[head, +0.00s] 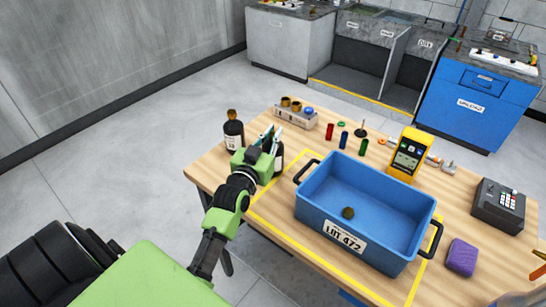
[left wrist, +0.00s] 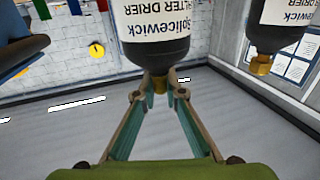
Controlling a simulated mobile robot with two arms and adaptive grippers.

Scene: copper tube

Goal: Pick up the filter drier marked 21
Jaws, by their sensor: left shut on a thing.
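A filter drier (left wrist: 155,38), a black cylinder with a white label and brass end, stands between the fingers of my left gripper (left wrist: 158,94) in the left wrist view. The gripper is shut at its brass end. In the head view my left gripper (head: 264,150) is at the table's left side, and the held drier (head: 278,158) shows partly behind it. A second filter drier (head: 233,130) stands upright to the left, and one like it shows in the left wrist view (left wrist: 283,28). I cannot read a number 21 on either.
A blue bin (head: 317,232) with a small dark object inside stands right of my left gripper, within yellow tape. Behind are a grey block (head: 292,117) and small coloured cylinders. A yellow meter (head: 408,155), keypad box (head: 498,205) and purple sponge (head: 461,257) are further right.

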